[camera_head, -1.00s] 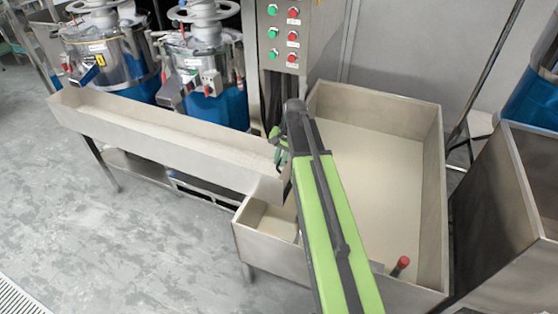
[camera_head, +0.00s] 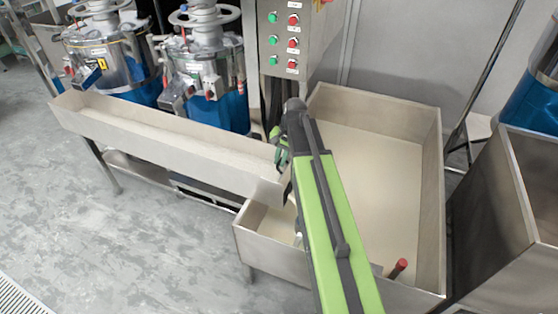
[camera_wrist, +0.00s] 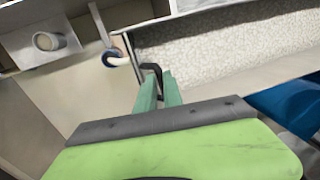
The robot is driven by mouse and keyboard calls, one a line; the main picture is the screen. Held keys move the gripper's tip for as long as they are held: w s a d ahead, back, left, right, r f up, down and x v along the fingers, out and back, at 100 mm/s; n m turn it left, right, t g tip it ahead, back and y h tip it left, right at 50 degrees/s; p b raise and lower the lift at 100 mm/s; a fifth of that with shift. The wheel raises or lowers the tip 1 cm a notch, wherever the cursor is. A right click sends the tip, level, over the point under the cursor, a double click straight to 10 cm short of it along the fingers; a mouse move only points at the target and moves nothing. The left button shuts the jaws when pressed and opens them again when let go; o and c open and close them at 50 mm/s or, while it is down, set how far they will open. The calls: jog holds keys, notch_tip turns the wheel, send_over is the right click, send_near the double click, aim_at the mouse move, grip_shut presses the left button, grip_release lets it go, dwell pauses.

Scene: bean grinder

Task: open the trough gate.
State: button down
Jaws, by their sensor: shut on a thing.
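The long metal trough (camera_head: 150,138) runs from the left to the collecting bin, with pale grainy material inside. It also shows in the wrist view, grainy floor and all (camera_wrist: 215,42). A dark bent gate handle (camera_wrist: 152,70) stands at the trough's end. My gripper (camera_wrist: 160,84) is shut on this handle, with its two green fingers on either side of it. In the head view my gripper (camera_head: 281,152) is at the trough's right end, partly hidden by my arm. The gate plate itself cannot be made out clearly.
A large metal bin (camera_head: 441,190) with pale contents stands below and right of the trough end. A red-handled tool (camera_head: 398,268) rests in its front part. Grinders with blue bases (camera_head: 220,108) and a button panel (camera_head: 283,38) stand behind. Open floor lies at front left.

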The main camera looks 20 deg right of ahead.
jog(key=v, duration=0.1)
jog(key=p+v, duration=0.2)
jog(key=shift+w+a+r, duration=0.25)
jog(key=shift+w+r, duration=0.05)
jog(key=shift+f, duration=0.15)
jog(key=c, duration=1.8)
grip_release()
jog(key=shift+o, duration=0.2)
jog(key=p+v, duration=1.6)
jog(key=v, duration=0.1)
jog(key=shift+p, duration=0.4)
